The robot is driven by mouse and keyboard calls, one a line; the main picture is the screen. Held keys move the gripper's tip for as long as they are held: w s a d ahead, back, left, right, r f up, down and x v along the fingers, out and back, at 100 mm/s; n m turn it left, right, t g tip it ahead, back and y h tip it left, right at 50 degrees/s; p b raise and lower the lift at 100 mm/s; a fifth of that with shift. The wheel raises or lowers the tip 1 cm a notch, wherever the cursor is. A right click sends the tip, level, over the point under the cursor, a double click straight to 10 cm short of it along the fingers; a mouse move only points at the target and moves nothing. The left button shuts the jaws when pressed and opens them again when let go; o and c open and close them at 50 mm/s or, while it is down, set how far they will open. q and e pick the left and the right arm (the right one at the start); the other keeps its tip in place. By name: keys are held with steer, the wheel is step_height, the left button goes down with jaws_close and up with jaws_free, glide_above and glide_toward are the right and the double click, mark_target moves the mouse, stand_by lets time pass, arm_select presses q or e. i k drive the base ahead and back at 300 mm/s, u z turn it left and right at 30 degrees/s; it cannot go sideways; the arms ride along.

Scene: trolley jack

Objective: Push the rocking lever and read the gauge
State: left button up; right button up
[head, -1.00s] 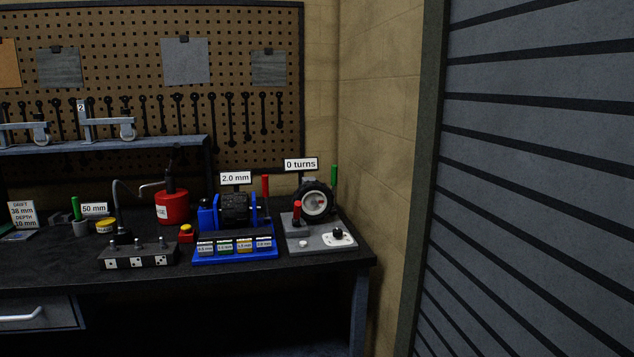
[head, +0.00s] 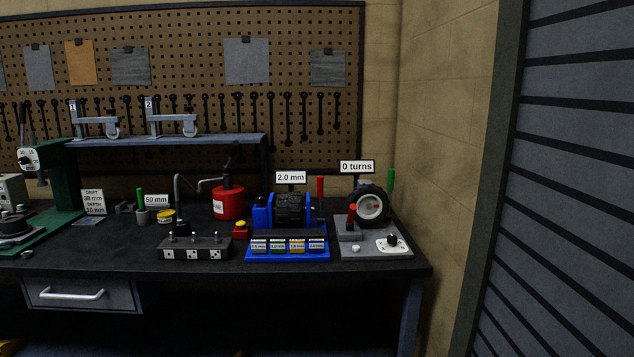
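Neither of my grippers is in view. A white-faced gauge (head: 27,158) sits on a green frame (head: 62,175) at the left edge; its reading is too small to make out. Several upright handles could be the rocking lever, and I cannot tell which: a red one (head: 320,187) beside the blue fixture (head: 262,215), a green one (head: 390,179) behind a black wheel (head: 370,206), and a short red one (head: 351,214) on the grey plate (head: 346,248). Signs read "2.0 mm" (head: 291,177) above the blue fixture and "0 turns" (head: 357,167) above the wheel.
The dark workbench (head: 210,267) also holds a red can (head: 228,204), a block with three pegs (head: 195,253), and a yellow tin (head: 166,216). A wall and a grey slatted door (head: 575,190) bound the right side.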

mark_target(320, 178)
steer(key=i, duration=0.9)
